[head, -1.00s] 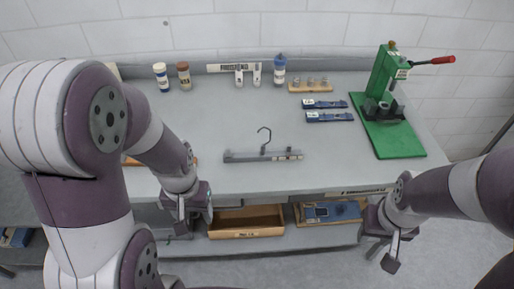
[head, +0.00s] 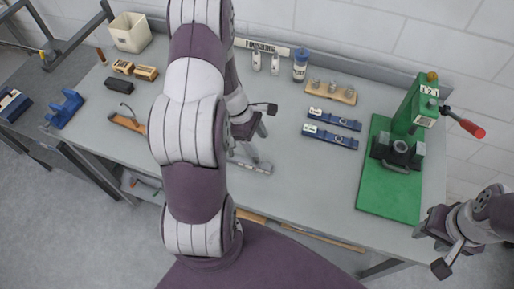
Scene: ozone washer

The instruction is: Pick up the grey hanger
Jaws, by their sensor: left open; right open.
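The grey hanger (head: 255,166) lies on the grey workbench (head: 290,200) near its front edge. Only its right part shows; the left part and the hook are hidden behind my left arm. My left gripper (head: 257,137) is open above the bench, just behind and above the visible part of the hanger, with nothing seen between its fingers. I cannot tell whether it touches the hanger. My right gripper (head: 436,247) is open and empty at the lower right, off the bench's front edge.
A wooden hanger (head: 128,123) lies to the left of my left arm. A green press (head: 395,160) stands at the right. Two blue tools (head: 331,128) and a wooden holder (head: 330,93) lie behind. A white bin (head: 130,33) stands at the back left.

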